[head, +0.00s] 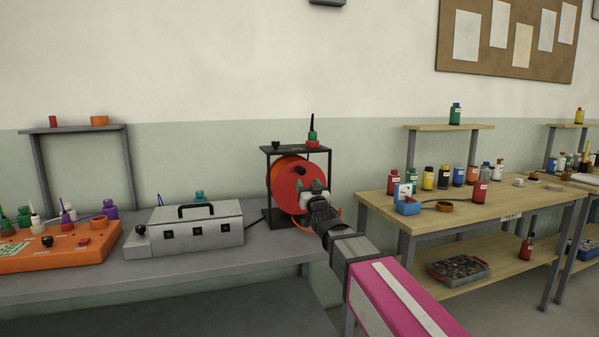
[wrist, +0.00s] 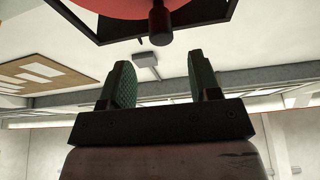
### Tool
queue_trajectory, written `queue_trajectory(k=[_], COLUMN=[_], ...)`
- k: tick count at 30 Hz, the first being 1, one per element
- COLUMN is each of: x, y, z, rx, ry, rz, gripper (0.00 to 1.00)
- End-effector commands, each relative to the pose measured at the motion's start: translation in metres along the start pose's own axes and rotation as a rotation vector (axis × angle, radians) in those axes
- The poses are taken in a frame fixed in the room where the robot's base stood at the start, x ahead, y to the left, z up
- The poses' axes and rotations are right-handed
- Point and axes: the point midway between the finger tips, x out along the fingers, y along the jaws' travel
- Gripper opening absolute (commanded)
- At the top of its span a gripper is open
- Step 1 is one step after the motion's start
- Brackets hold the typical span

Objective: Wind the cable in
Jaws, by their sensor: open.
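The cable reel is a red disc (head: 284,180) in a black frame (head: 266,172) at the right end of the grey bench. A dark crank knob (head: 300,170) sticks out of its face. Orange cable (head: 337,219) shows beside the reel, partly hidden by my arm. My gripper (head: 313,188) is in front of the reel's right side, just below the knob. In the wrist view, my gripper (wrist: 160,78) is open and empty, with green-padded fingers apart. The red disc (wrist: 140,7) and the dark knob (wrist: 160,24) are beyond the fingertips, the knob roughly between them, seemingly not touching.
A grey box with a handle (head: 196,224) and an orange panel (head: 60,248) stand on the bench to the left. A green bottle (head: 312,137) stands on the frame's top. A wooden table (head: 440,215) with several bottles is close to my arm's right.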

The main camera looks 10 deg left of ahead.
Motion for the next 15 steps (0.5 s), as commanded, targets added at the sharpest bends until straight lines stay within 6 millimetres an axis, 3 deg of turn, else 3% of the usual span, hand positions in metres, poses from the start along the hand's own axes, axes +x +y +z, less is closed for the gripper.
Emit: queue_trajectory(k=[9, 15], x=[0.059, 0.085], y=[0.0, 0.0], z=[0.002, 0.001], rx=[0.0, -0.001], ry=[0.0, 0.0], rz=[-0.001, -0.001], gripper=[0.57, 0.57])
